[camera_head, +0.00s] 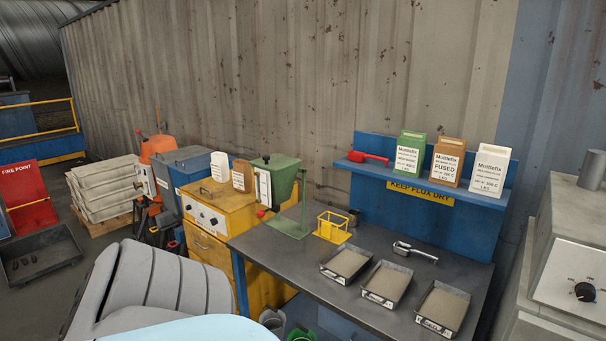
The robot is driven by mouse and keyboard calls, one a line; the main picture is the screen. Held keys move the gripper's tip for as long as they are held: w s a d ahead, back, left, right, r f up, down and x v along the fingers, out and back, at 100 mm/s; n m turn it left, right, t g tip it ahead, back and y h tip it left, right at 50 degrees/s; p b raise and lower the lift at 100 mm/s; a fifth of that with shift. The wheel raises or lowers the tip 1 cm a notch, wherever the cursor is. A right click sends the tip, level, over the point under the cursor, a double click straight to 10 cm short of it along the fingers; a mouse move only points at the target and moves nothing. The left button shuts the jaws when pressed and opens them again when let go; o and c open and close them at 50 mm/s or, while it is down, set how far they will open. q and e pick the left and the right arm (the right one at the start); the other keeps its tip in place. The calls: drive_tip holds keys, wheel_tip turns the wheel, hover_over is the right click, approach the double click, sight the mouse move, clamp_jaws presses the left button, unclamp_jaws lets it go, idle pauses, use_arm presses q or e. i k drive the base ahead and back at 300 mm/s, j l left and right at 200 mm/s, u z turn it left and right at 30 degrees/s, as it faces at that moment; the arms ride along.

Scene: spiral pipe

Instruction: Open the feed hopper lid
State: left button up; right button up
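The green feed hopper (286,180) stands on a green stand at the back left of the dark workbench. A white scale panel shows on its left side and a red knob low at the front. Its green lid (277,161) lies flat across the top and looks closed, with a small dark knob or catch on it. The hinge side is too small to make out. Neither of my grippers shows in the head view, so I cannot see whether they are open or shut.
The workbench (300,262) carries a yellow wire holder (332,227), a metal scoop (414,252) and three trays of grey powder. A blue shelf (430,183) holds a red scoop and three cartons. A yellow cabinet (212,215) stands left of the hopper. A large grey ribbed shape fills the lower left.

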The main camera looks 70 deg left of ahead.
sight(275, 162)
drive_tip(key=u, duration=2.3)
drive_tip(key=i+j+z, duration=0.25)
drive_tip(key=i+j, duration=0.4)
drive_tip(key=i+j+z, duration=0.3)
drive_tip(key=i+j, duration=0.3)
drive_tip(key=j, duration=0.15)
